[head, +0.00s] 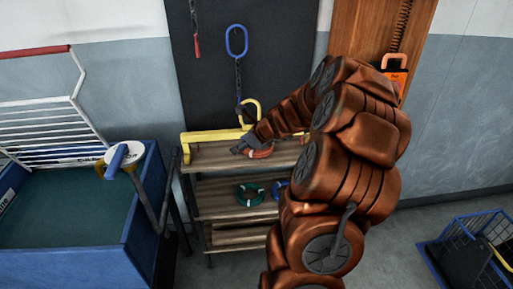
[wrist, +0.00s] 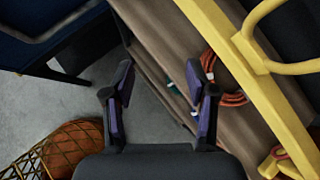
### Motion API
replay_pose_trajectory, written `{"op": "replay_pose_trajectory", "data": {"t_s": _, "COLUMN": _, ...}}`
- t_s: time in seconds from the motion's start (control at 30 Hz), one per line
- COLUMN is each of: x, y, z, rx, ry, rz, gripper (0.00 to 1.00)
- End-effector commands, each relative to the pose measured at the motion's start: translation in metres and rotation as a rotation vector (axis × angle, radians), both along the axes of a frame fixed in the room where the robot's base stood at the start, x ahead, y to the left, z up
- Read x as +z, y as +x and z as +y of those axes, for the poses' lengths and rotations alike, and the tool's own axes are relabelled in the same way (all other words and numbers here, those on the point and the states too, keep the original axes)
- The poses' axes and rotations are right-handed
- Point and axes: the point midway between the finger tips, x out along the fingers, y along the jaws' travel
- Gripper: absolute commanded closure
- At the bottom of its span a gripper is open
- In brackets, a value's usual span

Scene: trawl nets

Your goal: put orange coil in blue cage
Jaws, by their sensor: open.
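The orange coil (head: 261,153) lies on the top board of the wooden shelf. In the wrist view the orange coil (wrist: 233,99) is at the right, partly hidden behind my right finger. My gripper (head: 242,148) is over the left part of the top board, close to the coil in the head view. In the wrist view my gripper (wrist: 160,78) is open, with nothing visible between its fingers; the gap faces the floor and the shelf's edge. The blue cage (head: 462,228) is a blue wire basket on the floor at the lower right, with dark things in it.
A green coil (head: 249,195) and a partly hidden blue coil (head: 279,188) lie on the lower shelf. A yellow bar (wrist: 272,88) runs along the top board. A blue tub (head: 135,245) stands left. A chain with a blue ring (head: 237,41) hangs behind.

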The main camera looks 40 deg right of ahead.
Motion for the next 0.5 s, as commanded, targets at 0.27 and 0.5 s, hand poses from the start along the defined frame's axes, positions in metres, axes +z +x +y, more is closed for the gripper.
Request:
{"op": "replay_pose_trajectory", "data": {"t_s": 0.27, "x": -0.027, "y": -0.019, "z": -0.082, "rx": -0.315, "ry": 0.133, "rz": -0.006, "gripper": 0.43}}
{"op": "replay_pose_trajectory", "data": {"t_s": 0.5, "x": -0.045, "y": -0.001, "z": -0.086, "rx": -0.332, "ry": 0.14, "rz": -0.007, "gripper": 0.43}}
